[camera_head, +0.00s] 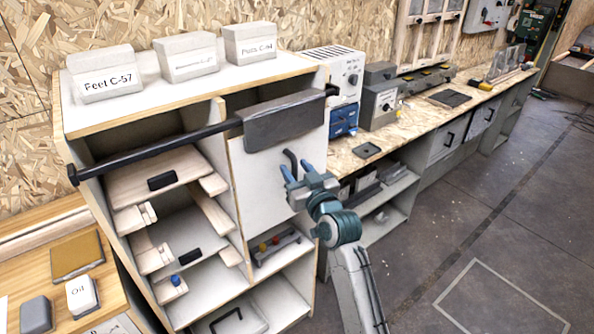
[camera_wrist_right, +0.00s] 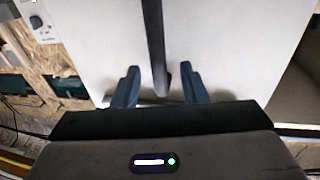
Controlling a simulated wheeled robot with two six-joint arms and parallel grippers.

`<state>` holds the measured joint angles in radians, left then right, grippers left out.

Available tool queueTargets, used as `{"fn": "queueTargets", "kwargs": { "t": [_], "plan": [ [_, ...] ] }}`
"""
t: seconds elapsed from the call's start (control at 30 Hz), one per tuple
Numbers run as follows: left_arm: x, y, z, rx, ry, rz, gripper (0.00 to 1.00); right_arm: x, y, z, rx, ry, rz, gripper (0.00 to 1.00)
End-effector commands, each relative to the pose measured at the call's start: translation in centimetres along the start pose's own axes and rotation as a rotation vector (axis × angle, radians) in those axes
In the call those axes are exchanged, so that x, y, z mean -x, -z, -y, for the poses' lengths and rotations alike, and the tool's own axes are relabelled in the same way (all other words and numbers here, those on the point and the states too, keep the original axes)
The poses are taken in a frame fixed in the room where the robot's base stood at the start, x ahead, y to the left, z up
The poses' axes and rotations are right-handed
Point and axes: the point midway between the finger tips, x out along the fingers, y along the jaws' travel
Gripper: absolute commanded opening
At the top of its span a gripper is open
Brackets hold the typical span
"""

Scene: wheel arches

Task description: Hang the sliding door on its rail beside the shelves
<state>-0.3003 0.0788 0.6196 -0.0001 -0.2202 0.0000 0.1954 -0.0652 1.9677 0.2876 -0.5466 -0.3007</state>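The sliding door (camera_head: 262,188) is a pale upright panel at the right part of the shelves (camera_head: 85,125), with a wide dark grey piece (camera_head: 285,121) at its top. That piece covers part of the black rail (camera_head: 165,148); I cannot tell how it bears on the rail. A dark handle (camera_head: 290,158) stands on the door's face. My right gripper (camera_head: 288,171) is at the handle, fingers open. In the right wrist view the handle (camera_wrist_right: 157,50) lies between the spread fingers (camera_wrist_right: 162,85), with gaps on both sides. My left gripper is out of view.
Labelled boxes (camera_head: 188,57) stand on the shelf unit's top. A wooden workbench (camera_head: 430,118) with equipment runs back to the right. A wooden table (camera_head: 95,290) stands at lower left. The floor (camera_head: 490,210) at right is mostly clear.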

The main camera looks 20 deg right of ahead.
Motion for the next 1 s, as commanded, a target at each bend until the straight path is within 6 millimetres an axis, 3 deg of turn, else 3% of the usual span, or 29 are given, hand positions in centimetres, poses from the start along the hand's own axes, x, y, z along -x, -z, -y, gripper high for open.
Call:
{"fn": "queueTargets", "kwargs": {
  "t": [0.17, 0.27, 0.7, 1.0],
  "plan": [
    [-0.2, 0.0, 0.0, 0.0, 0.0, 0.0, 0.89, 0.5, -0.3, 0.0, 0.001, 0.0, 0.003, 0.39],
    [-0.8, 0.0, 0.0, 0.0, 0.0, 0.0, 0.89, 1.7, -0.4, 0.0, 0.001, 0.0, 0.003, 0.39],
    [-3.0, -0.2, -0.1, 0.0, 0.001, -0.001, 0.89, 9.7, -0.2, 0.0, 0.001, 0.0, 0.0, 0.39],
    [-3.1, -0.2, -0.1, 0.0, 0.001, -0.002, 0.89, 10.7, -0.7, -0.1, -0.001, -0.002, 0.012, 0.39]
  ]
}}
